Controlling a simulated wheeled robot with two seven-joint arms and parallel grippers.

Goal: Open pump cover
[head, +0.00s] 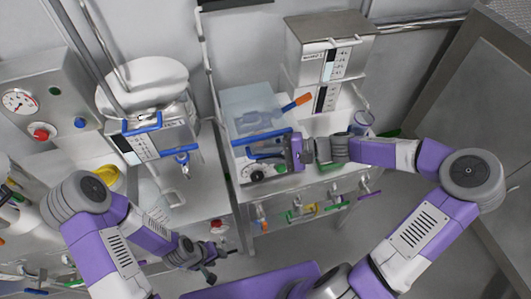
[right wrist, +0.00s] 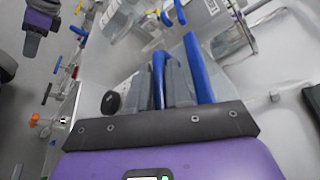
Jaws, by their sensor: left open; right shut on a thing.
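The pump cover (head: 250,100) is a clear, bluish box lid on the white pump housing in the middle of the head view. A blue bar handle (head: 262,137) runs along its front edge. My right gripper (head: 284,149) is at the right end of the blue bars, shut on a blue handle. In the right wrist view the blue handle (right wrist: 158,68) sits between the fingers (right wrist: 170,82), with a second blue bar (right wrist: 198,70) beside them. The cover looks down; my gripper hides part of the front. My left gripper (head: 208,264) is open and empty, low in front of the counter.
An orange-handled lever (head: 297,101) stands right of the cover. A grey control box (head: 330,45) is behind it. A white machine with blue handles (head: 148,139) stands left. Several coloured valve handles (head: 300,213) hang below the counter's front.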

